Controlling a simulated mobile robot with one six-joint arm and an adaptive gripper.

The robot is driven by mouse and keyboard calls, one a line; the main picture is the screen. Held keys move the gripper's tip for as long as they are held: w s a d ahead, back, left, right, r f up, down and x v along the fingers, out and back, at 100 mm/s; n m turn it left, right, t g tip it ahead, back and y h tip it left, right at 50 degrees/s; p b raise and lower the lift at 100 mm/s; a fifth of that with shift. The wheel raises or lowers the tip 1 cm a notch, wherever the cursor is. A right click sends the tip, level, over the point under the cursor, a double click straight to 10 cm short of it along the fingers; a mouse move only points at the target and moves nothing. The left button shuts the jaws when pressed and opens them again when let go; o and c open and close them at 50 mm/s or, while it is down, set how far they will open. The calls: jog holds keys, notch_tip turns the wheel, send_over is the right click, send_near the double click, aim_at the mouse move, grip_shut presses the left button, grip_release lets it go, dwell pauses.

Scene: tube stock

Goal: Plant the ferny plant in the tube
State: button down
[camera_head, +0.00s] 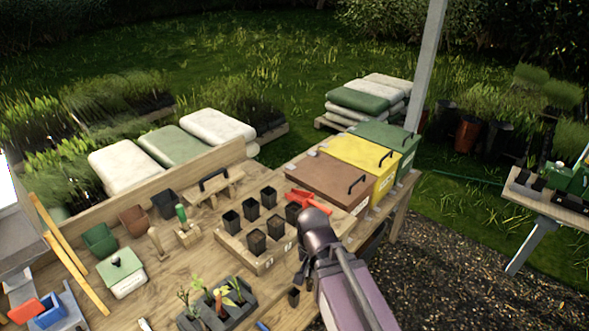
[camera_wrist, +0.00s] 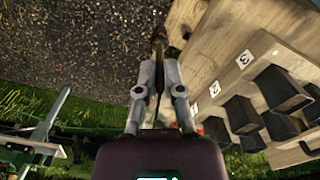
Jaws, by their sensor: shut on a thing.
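My gripper (camera_wrist: 156,70) points out over the gravel beside the bench edge in the wrist view. Its fingers are closed on a thin brown thing (camera_wrist: 158,44), which may be the plant's root or stem; no fern leaves show clearly on it. Several square black tubes (camera_head: 256,241) stand in a wooden rack with number labels. The rack's tubes (camera_wrist: 282,90) also show at the right of the wrist view, apart from my gripper. Several seedlings (camera_head: 220,298) stand in a grey tray (camera_head: 247,306); I cannot tell which is ferny.
Brown, yellow and green lidded bins (camera_head: 365,158) stand behind the rack. A red tool (camera_head: 305,198) lies near the rack. A small black object (camera_head: 294,297) shows near the front bench edge. Pots, a dibber (camera_head: 156,240) and a white-green box (camera_head: 122,273) occupy the left bench.

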jog(key=w+a+r+m+p, duration=0.1)
jog(key=w+r+p, duration=0.3)
jog(key=w, duration=0.5)
jog(key=w+a+r+m+p, duration=0.2)
jog(key=w+r+p, duration=0.3)
jog(key=w, duration=0.4)
jog(key=w+a+r+m+p, duration=0.1)
jog(key=w+a+r+p, duration=0.2)
jog(key=w, duration=0.7)
jog(key=shift+a+r+m+p, duration=0.25)
jog(key=shift+r+m+p, duration=0.15)
jog(key=shift+r+p, duration=0.45)
jog(key=shift+w+f, duration=0.1)
notch_tip(320, 180, down, 8)
jog(key=b, duration=0.8)
jog(key=shift+f+b, duration=1.95)
jog(key=shift+b, duration=0.2)
dwell(0.9)
